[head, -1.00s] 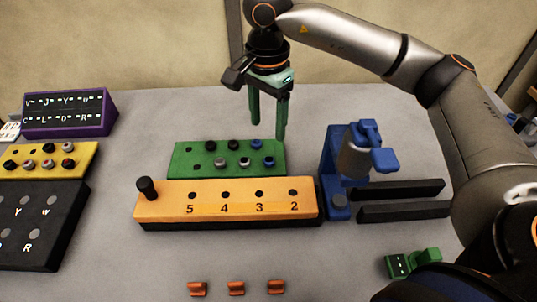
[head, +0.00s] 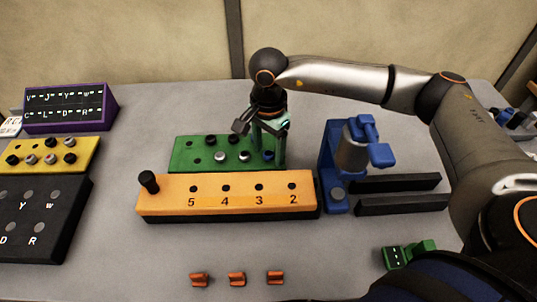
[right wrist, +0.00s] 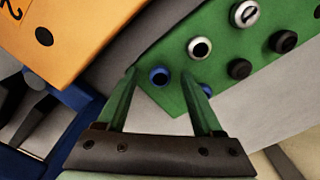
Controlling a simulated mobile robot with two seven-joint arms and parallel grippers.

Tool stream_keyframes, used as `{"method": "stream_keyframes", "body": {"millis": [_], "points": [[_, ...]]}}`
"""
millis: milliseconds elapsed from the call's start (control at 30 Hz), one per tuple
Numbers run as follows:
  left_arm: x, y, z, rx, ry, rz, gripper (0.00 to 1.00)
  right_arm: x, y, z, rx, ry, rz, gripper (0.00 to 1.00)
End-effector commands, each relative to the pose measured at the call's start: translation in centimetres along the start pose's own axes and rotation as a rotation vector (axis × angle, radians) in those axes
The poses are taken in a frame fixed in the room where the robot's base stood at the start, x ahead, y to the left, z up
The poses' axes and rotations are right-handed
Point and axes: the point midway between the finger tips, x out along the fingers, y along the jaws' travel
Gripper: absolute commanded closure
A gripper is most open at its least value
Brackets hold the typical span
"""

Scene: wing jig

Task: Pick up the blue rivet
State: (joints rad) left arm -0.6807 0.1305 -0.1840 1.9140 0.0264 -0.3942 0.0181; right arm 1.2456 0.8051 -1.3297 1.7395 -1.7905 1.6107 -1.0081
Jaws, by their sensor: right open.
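The green rivet block (head: 180,162) stands behind the orange numbered bar. A front-row blue rivet (head: 269,155) sits at its right end; it also shows in the right wrist view (right wrist: 158,75) between the fingertips. A second blue rivet (right wrist: 206,90) is in the back row, partly behind one finger. My right gripper (head: 268,157) points down over the block's right end with its green fingers open. In the right wrist view (right wrist: 160,80) its fingertips are on either side of the front blue rivet; contact cannot be told. My left gripper is not in view.
White rivets (right wrist: 199,47) and black rivets (right wrist: 240,69) stand close by in the block. The orange bar (head: 225,205) is just in front. A blue fixture (head: 335,165) stands to the right. Orange clips (head: 237,279) lie near the front.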

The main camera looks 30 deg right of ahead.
Motion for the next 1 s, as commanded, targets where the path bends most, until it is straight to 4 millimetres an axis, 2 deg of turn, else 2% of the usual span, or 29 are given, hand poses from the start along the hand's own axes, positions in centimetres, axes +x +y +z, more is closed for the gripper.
{"method": "stream_keyframes", "body": {"millis": [67,667,1000], "points": [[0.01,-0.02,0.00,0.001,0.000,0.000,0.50,-0.02,-0.01,0.02,0.000,0.000,0.000,0.32],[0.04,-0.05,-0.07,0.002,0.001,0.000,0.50,-0.08,-0.02,0.03,0.000,0.000,0.000,0.99],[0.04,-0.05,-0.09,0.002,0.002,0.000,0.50,-0.08,-0.02,0.03,0.000,-0.001,0.000,1.00]]}}
